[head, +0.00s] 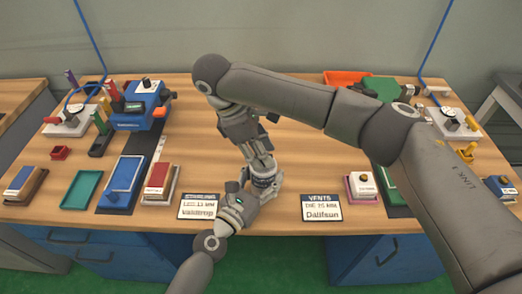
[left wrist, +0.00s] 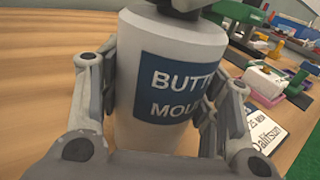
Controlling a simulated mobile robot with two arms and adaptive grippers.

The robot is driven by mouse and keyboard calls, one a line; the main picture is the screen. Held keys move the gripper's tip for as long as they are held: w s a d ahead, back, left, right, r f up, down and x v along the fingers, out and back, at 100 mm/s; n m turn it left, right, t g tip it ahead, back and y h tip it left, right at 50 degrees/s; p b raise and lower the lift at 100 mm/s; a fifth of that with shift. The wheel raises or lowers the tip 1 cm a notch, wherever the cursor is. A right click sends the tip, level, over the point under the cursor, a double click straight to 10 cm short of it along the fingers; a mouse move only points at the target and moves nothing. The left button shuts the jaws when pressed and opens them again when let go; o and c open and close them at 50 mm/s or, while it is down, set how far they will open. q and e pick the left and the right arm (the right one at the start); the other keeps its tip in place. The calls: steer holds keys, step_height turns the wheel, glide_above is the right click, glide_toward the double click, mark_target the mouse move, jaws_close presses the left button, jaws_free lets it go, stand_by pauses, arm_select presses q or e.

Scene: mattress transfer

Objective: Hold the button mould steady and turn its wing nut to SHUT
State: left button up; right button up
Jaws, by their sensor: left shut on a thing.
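The button mould (head: 264,182) is a pale cylinder with a dark blue label, upright near the front middle of the table. In the left wrist view the mould (left wrist: 170,50) fills the middle, its label partly reading "BUTT" and "MOU". My left gripper (head: 262,190) is shut around its body from the front, with a finger on each side. My right gripper (head: 262,166) points down onto the mould's top from above. It hides the wing nut, and I cannot tell whether its fingers are closed. A grey part shows over the mould's top in the left wrist view.
Two name cards, one at left (head: 199,206) and one at right (head: 322,207), lie near the front edge. A blue tray (head: 122,184), a teal tray (head: 84,189) and a blue machine (head: 139,104) stand at left. A pink-based box (head: 361,186) is at right. The wood between is clear.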

arm_select(q)
steer(key=shift+r, duration=0.15)
arm_select(e)
steer(key=v, duration=1.2)
arm_select(q)
steer(key=o, duration=1.4)
steer(key=shift+o, duration=1)
